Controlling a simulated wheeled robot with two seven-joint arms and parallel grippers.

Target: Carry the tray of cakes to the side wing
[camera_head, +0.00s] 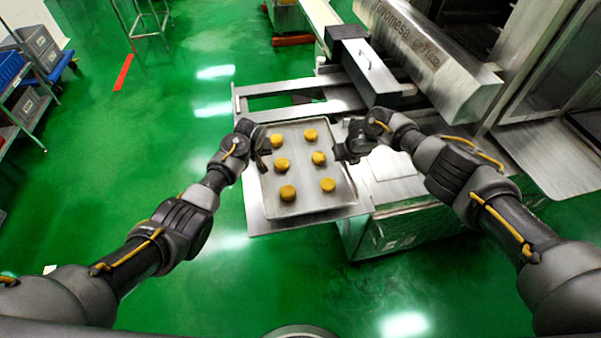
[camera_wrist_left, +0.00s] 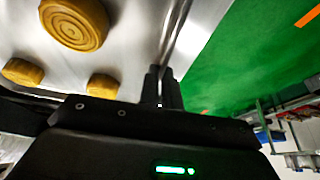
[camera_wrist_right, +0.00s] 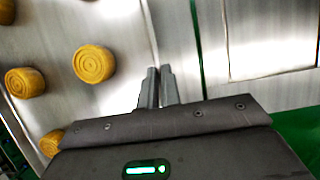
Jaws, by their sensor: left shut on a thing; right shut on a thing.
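The metal tray (camera_head: 305,202) holds several round golden cakes (camera_head: 288,192), set in two columns. It lies over the metal side shelf (camera_head: 262,222) in the head view; whether it touches the shelf or is lifted cannot be told. My left gripper (camera_head: 262,158) is shut on the tray's left rim, which also shows between its fingers in the left wrist view (camera_wrist_left: 162,85). My right gripper (camera_head: 342,152) is shut on the tray's right rim, seen in the right wrist view (camera_wrist_right: 158,85). Cakes show beside both grippers in the wrist views.
The encrusting machine (camera_head: 425,50) stands at the back right, with a conveyor (camera_head: 365,70) reaching toward the tray. A metal frame (camera_head: 275,90) lies behind the tray. A rack with crates (camera_head: 35,45) is far left. Green floor is clear at left and front.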

